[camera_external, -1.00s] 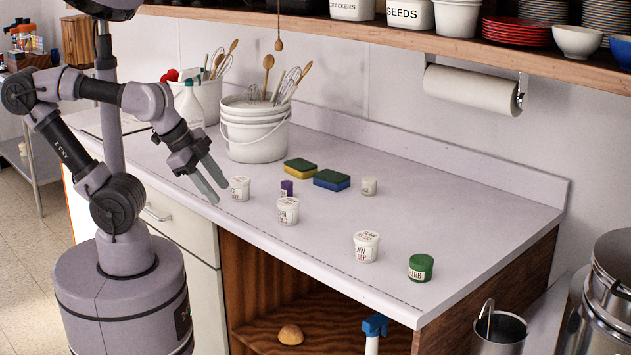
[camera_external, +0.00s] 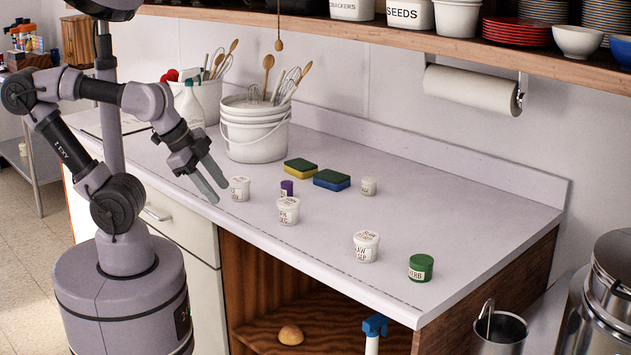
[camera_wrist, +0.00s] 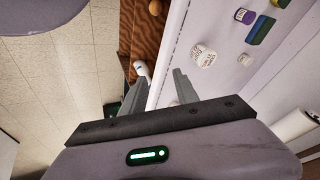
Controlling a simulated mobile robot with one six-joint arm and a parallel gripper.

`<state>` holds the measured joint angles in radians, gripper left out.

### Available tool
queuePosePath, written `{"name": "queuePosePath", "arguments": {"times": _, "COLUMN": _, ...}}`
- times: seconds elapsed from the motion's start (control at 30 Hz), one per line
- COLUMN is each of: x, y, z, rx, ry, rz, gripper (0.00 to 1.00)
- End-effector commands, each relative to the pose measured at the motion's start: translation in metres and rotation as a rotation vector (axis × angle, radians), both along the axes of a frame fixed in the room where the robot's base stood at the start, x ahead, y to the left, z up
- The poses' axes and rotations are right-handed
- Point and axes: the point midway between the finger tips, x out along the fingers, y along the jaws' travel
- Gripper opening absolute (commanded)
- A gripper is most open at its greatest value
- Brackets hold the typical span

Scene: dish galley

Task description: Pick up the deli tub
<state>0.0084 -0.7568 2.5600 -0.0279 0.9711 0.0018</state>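Several white lidded tubs with printed labels stand on the counter; I cannot tell which is the deli tub. In the external view, one tub (camera_external: 239,188) is just right of my gripper (camera_external: 212,181), a second tub (camera_external: 288,210) is further right, a third tub (camera_external: 366,246) is near the front edge, and a smaller one (camera_external: 369,186) is further back. My gripper is open and empty, its fingers apart near the counter's front edge. In the wrist view, its fingers (camera_wrist: 160,90) are spread, with a labelled tub (camera_wrist: 203,55) beyond to the upper right.
A purple-labelled jar (camera_external: 287,188), two sponges (camera_external: 332,180) and a green jar (camera_external: 421,267) share the counter. A white bucket of utensils (camera_external: 255,135) and a spray bottle (camera_external: 189,103) stand behind my gripper. The counter's right rear is clear. A shelf (camera_external: 400,30) hangs above.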

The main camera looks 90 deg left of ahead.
Motion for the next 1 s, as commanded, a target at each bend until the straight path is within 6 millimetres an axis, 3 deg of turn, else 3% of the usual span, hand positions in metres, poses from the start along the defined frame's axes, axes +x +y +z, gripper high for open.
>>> {"name": "queuePosePath", "arguments": {"times": 0.1, "x": 0.0, "y": 0.0, "z": 0.0, "rx": 0.0, "ry": 0.0, "rz": 0.0, "gripper": 0.4}}
{"name": "queuePosePath", "arguments": {"times": 0.3, "x": 0.0, "y": 0.0, "z": 0.0, "rx": 0.0, "ry": 0.0, "rz": 0.0, "gripper": 0.75}}
{"name": "queuePosePath", "arguments": {"times": 0.57, "x": 0.001, "y": 0.0, "z": 0.002, "rx": -0.002, "ry": 0.001, "rz": 0.003, "gripper": 0.75}}
{"name": "queuePosePath", "arguments": {"times": 0.63, "x": 0.01, "y": -0.001, "z": 0.017, "rx": -0.023, "ry": 0.01, "rz": 0.037, "gripper": 0.75}}
{"name": "queuePosePath", "arguments": {"times": 0.73, "x": 0.053, "y": -0.006, "z": 0.067, "rx": -0.111, "ry": 0.044, "rz": 0.184, "gripper": 0.75}}
{"name": "queuePosePath", "arguments": {"times": 0.83, "x": 0.124, "y": -0.017, "z": 0.116, "rx": -0.229, "ry": 0.093, "rz": 0.427, "gripper": 0.75}}
{"name": "queuePosePath", "arguments": {"times": 0.9, "x": 0.178, "y": -0.026, "z": 0.132, "rx": -0.303, "ry": 0.126, "rz": 0.618, "gripper": 0.75}}
{"name": "queuePosePath", "arguments": {"times": 1.0, "x": 0.247, "y": -0.04, "z": 0.129, "rx": -0.381, "ry": 0.165, "rz": 0.888, "gripper": 0.75}}
